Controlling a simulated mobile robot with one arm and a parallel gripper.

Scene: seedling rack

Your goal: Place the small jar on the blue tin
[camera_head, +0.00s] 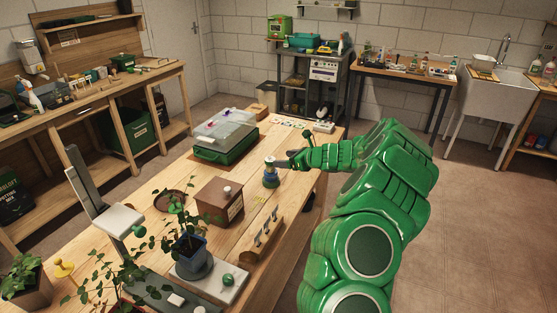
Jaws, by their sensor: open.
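The blue tin (271,181) stands on the wooden table near its right edge. A small pale jar (270,164) with a light top shows directly above the tin and appears to rest on it, upright. My gripper (279,163) comes in from the right at the height of the jar, with its dark fingers at or very near the jar's side. It is open. The far side of the jar and the exact contact between fingers and jar are too small to tell.
A brown wooden box (220,201) stands left of the tin. A green case with a clear lid (226,136) lies behind it. A wooden rack (263,240) and a potted plant in a blue pot (190,259) stand nearer. Bare tabletop shows around the tin.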

